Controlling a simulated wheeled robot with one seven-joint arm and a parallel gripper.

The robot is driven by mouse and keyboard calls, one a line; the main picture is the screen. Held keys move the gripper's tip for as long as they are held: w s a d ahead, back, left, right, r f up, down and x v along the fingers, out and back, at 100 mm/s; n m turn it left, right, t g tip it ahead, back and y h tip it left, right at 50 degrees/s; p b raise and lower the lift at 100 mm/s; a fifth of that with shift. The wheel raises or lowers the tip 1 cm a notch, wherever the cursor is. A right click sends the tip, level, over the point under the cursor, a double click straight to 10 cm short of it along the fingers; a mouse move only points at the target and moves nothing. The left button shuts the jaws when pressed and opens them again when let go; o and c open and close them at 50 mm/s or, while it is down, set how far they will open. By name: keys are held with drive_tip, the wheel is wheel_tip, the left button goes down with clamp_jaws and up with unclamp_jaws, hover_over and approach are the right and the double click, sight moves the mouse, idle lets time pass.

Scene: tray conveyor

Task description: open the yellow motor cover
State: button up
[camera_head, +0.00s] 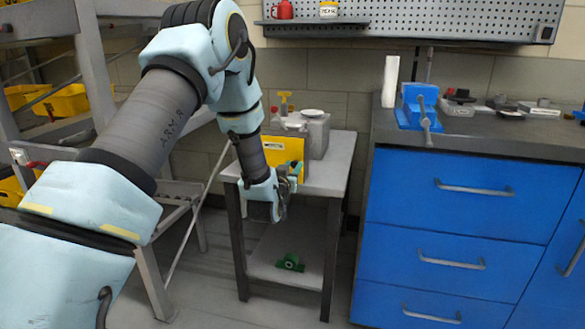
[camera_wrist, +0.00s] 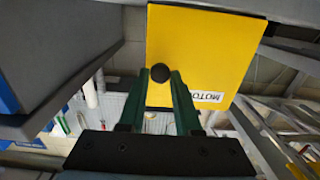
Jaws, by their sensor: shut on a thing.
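The yellow motor cover (camera_head: 284,149) is a flat panel at the front of a grey box-shaped unit (camera_head: 317,133) on a small grey table. In the wrist view the cover (camera_wrist: 205,50) fills the upper middle, with a partly hidden black-on-white label that appears upside down. A round black knob (camera_wrist: 160,72) stands out near its left edge. My gripper (camera_head: 294,171) is in front of the cover, and its green fingers (camera_wrist: 160,80) are shut on the knob. The cover's hinge is hidden, and I cannot tell whether it stands ajar.
The small table (camera_head: 338,160) has a lower shelf with a green part (camera_head: 290,262). A blue drawer cabinet (camera_head: 460,205) stands close on the right, with a blue vise (camera_head: 418,106) on top. A grey rack with yellow bins (camera_head: 62,101) is at the left. Floor shows between them.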

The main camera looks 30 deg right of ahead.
clamp_jaws()
idle(0.8)
drive_tip(key=shift+a, duration=0.15)
